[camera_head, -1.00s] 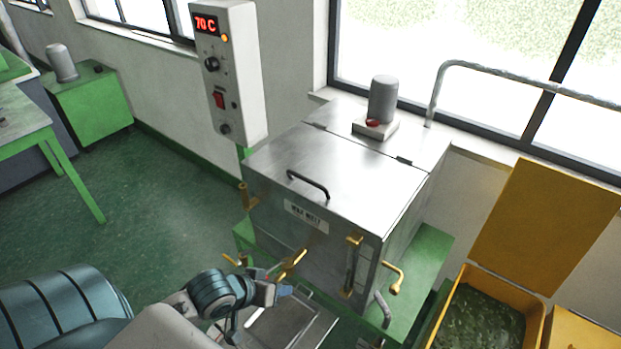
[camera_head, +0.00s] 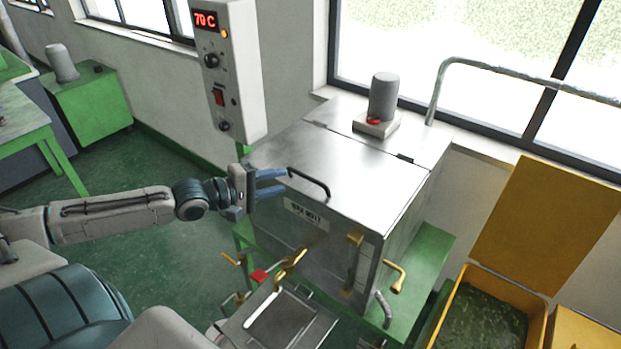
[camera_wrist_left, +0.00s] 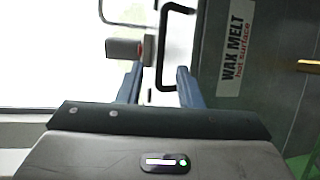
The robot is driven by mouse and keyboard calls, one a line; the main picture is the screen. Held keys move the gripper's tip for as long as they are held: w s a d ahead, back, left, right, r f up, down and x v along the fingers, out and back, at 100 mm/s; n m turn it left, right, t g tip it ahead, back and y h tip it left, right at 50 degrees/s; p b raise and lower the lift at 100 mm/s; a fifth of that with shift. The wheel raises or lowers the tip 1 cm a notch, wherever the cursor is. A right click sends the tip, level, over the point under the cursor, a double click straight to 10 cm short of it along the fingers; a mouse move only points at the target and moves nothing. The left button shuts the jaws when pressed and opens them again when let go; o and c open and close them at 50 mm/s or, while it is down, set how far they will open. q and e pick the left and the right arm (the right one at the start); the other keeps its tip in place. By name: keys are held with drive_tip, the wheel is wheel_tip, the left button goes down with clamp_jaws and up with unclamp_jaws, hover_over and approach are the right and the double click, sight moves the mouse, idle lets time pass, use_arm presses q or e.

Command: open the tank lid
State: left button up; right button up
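The tank (camera_head: 330,250) is a steel box with a flat silver lid (camera_head: 365,175) that lies shut on top. A black bar handle (camera_head: 318,184) stands on the lid near its front edge. My left gripper (camera_head: 287,181) is open, with its two blue-grey fingers reaching from the left toward the near-left end of the handle. In the left wrist view the handle (camera_wrist_left: 161,60) lies between the lines of the open fingers (camera_wrist_left: 158,72). I cannot tell whether they touch it. My right gripper is not in view.
A grey motor (camera_head: 383,98) stands on the fixed rear top. A control box (camera_head: 228,75) reading 70 C is behind left. Brass valves (camera_head: 290,265) project in front, above a tray (camera_head: 285,320). A yellow bin (camera_head: 540,325) stands at right.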

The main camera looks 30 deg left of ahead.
sight(302, 176)
use_arm(q)
drive_tip(key=b+x, duration=0.4)
drive_tip(key=b, duration=0.2)
drive_tip(key=shift+w+d+f+b, duration=0.15)
drive_tip(key=shift+w+d+b, duration=0.05)
drive_tip(key=shift+w+b, duration=0.2)
drive_tip(key=shift+w, duration=0.25)
drive_tip(key=shift+d+x, duration=0.2)
drive_tip(key=shift+x, duration=0.85)
drive_tip(key=shift+w+d, duration=0.1)
drive_tip(key=shift+w, duration=0.1)
drive_tip(key=shift+x, duration=0.9)
drive_tip(key=shift+f, duration=0.1)
drive_tip(key=shift+c, duration=0.2)
clamp_jaws()
